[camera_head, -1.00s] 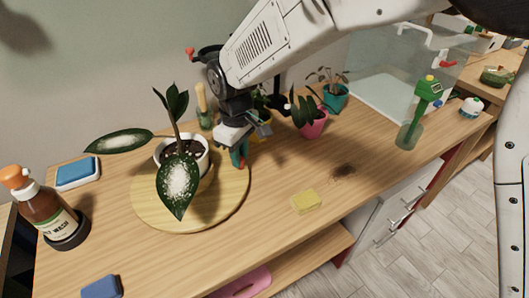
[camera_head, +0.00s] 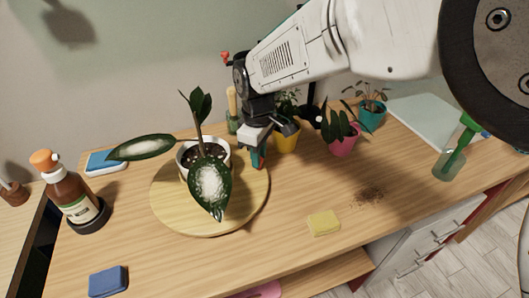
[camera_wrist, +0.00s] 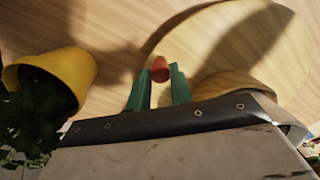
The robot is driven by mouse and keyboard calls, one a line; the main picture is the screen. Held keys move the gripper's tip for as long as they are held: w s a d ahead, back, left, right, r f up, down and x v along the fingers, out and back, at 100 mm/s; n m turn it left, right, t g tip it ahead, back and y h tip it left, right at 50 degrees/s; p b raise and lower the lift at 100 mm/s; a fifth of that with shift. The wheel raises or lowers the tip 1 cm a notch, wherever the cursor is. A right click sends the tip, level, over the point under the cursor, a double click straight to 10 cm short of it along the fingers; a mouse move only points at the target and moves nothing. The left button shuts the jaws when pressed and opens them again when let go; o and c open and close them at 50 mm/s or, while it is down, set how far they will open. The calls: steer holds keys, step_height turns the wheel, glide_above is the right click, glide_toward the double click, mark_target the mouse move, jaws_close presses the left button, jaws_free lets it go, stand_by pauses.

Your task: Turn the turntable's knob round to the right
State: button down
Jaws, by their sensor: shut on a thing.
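The round wooden turntable (camera_head: 169,211) lies on the table and carries a white pot (camera_head: 186,163) with a dark-leaved plant (camera_head: 209,185). Two of its leaves have whitish dusty patches. The red knob (camera_head: 263,158) is at the turntable's back right rim. It also shows in the wrist view (camera_wrist: 160,68), between the green fingertips. My gripper (camera_head: 257,160) points down at the knob and is shut on it. In the wrist view my gripper (camera_wrist: 160,82) has one finger on each side of the knob. The knob's lower part is hidden.
A yellow pot (camera_head: 287,140) stands close behind my gripper, with a pink pot (camera_head: 342,146) to its right. A yellow sponge (camera_head: 323,223) and spilled soil (camera_head: 370,195) lie right of the turntable. A brown pump bottle (camera_head: 71,197) stands left. The front middle of the table is clear.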

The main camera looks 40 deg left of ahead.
steer(key=shift+w+a+r, duration=0.15)
steer(key=shift+w+a, duration=0.05)
steer(key=c, duration=1.3)
jaws_free()
steer(key=shift+o, duration=0.2)
step_height(320, 180, up, 8)
steer(key=shift+f, duration=0.2)
